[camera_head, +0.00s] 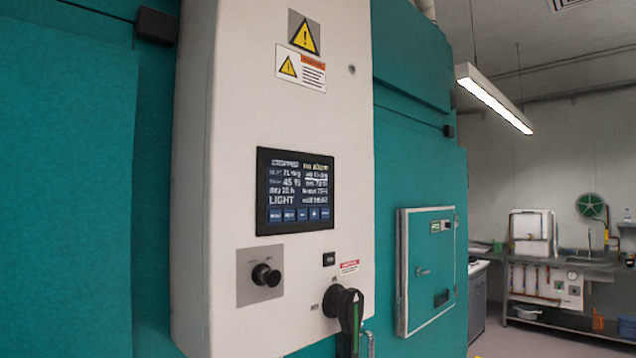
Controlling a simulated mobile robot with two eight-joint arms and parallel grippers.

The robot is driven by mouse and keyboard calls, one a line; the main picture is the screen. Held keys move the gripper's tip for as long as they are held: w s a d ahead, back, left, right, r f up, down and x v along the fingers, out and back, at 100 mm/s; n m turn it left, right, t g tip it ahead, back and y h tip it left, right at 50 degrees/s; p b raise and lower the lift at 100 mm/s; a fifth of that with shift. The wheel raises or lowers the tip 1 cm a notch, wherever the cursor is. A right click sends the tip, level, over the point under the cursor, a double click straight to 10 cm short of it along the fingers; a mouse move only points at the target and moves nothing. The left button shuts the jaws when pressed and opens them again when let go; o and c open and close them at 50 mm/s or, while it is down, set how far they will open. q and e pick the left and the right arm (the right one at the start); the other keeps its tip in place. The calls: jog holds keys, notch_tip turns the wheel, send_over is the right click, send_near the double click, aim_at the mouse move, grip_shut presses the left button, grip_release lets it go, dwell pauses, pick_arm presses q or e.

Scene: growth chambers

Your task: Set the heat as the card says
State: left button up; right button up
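A white control cabinet (225,140) stands in front of me on a teal chamber. Its dark touch screen (296,190) is lit. I read "STOPPED" at its top left and "LIGHT" lower down; the other lines, including what looks like 45 %, are too blurred to be sure. A row of blue buttons (300,214) runs along the screen's bottom. Below it are a black knob (265,275) on a grey plate and a black rotary handle (347,312) with a green strip. I see no card that I can identify. Neither of my grippers is in view.
Warning labels (302,50) are on the cabinet's upper part. A small closed hatch (428,268) with a metal frame is on the teal wall to the right. At the far right, a lab bench (560,262) with a sink stands beyond open floor.

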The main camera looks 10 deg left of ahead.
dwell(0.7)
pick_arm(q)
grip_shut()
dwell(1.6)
